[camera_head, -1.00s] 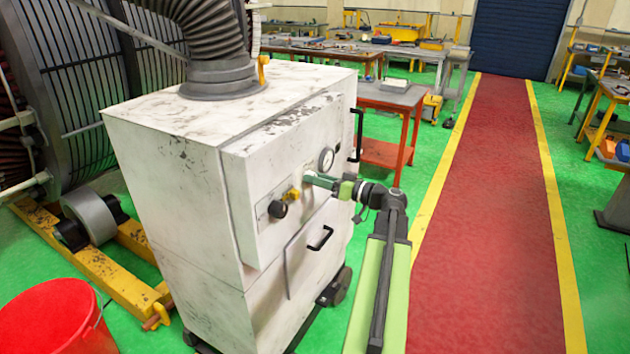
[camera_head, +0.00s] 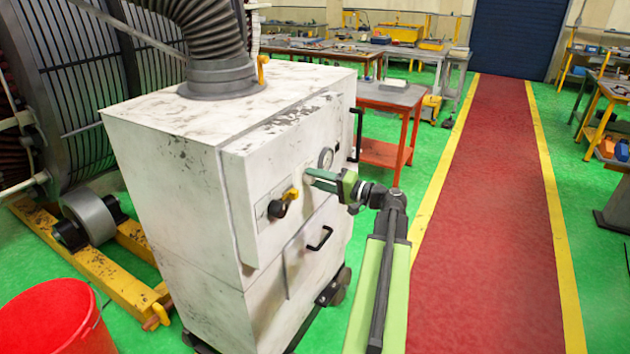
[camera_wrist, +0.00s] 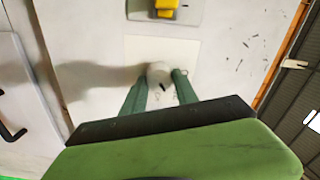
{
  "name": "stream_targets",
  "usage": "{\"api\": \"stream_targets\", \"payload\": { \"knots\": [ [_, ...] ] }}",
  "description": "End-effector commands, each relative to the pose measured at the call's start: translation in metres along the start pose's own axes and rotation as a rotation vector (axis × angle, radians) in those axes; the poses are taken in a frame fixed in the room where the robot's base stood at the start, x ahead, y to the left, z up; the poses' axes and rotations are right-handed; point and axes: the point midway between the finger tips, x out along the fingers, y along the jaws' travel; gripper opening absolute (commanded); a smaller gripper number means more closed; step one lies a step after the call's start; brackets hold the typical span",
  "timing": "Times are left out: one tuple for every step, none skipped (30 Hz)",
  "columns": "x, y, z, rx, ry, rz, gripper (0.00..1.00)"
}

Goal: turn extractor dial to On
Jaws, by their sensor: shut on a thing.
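The extractor is a worn white cabinet (camera_head: 170,165) with a control panel on its front. A small round white dial (camera_wrist: 160,72) sits on a pale square plate on that panel. My gripper (camera_head: 308,177) reaches it from the right and is shut on the dial. In the wrist view the green fingers of my gripper (camera_wrist: 160,78) lie on either side of the dial. Any marking on the dial is too small or hidden, so its setting cannot be read.
A black knob (camera_head: 277,209) with a yellow piece (camera_head: 290,195) sits left of my gripper. A round gauge (camera_head: 326,158) is just above it. Black handles (camera_head: 320,238) stick out from the cabinet front. A red bucket (camera_head: 55,318) stands at front left. The red walkway (camera_head: 500,200) is clear.

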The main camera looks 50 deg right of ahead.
Motion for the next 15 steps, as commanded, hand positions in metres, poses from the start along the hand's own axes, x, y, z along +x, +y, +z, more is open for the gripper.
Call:
{"api": "stream_targets", "payload": {
  "knots": [
    [-0.0005, 0.0006, -0.0006, 0.041, 0.002, 0.001, 0.0],
    [-0.0004, 0.0007, -0.0006, 0.069, 0.002, 0.001, 0.0],
    [-0.0004, 0.0009, -0.0005, 0.106, 0.002, 0.001, 0.0],
    [-0.0004, 0.001, -0.0005, 0.133, 0.002, 0.001, 0.0],
    [-0.0004, 0.0011, -0.0005, 0.16, 0.002, 0.001, 0.0],
    [-0.0003, 0.0012, -0.0005, 0.195, 0.002, 0.001, 0.0],
    [-0.0003, 0.0014, -0.0005, 0.22, 0.002, 0.001, 0.0],
    [-0.0003, 0.0015, -0.0005, 0.245, 0.002, 0.001, 0.0],
    [-0.0003, 0.0016, -0.0004, 0.277, 0.002, 0.001, 0.0],
    [-0.0002, 0.0017, -0.0004, 0.3, 0.002, 0.001, 0.0],
    [-0.0002, 0.0018, -0.0003, 0.322, 0.002, 0.001, 0.0],
    [-0.0002, 0.0019, -0.0003, 0.349, 0.002, 0.001, 0.0],
    [-0.0002, 0.002, -0.0002, 0.369, 0.002, 0.001, 0.0],
    [-0.0001, 0.002, -0.0002, 0.388, 0.002, 0.001, 0.0],
    [-0.0001, 0.0021, -0.0001, 0.411, 0.002, 0.001, 0.0]
  ]
}}
